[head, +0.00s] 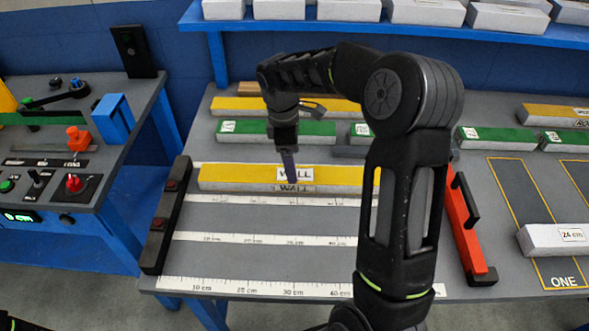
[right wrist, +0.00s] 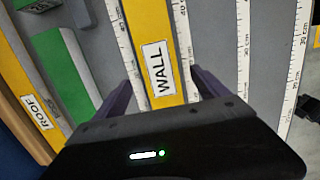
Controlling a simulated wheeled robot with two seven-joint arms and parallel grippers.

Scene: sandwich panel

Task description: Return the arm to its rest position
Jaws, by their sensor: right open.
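My right arm (head: 400,190) rises from the bottom of the head view and bends left over the table. Its gripper (head: 290,178) points down above the yellow panel marked WALL (head: 235,177). In the right wrist view the two purple fingers of the gripper (right wrist: 163,88) are spread apart, with the WALL panel (right wrist: 155,25) showing between them. Nothing is held. I cannot tell how far the fingertips are from the panel. My left gripper does not show.
Green panels (head: 245,128) and more yellow ones lie behind on the table. A black bar (head: 165,215) stands left, a red clamp bar (head: 464,225) right. A white block (head: 545,239) lies at far right. A blue shelf (head: 300,27) with white blocks runs along the back.

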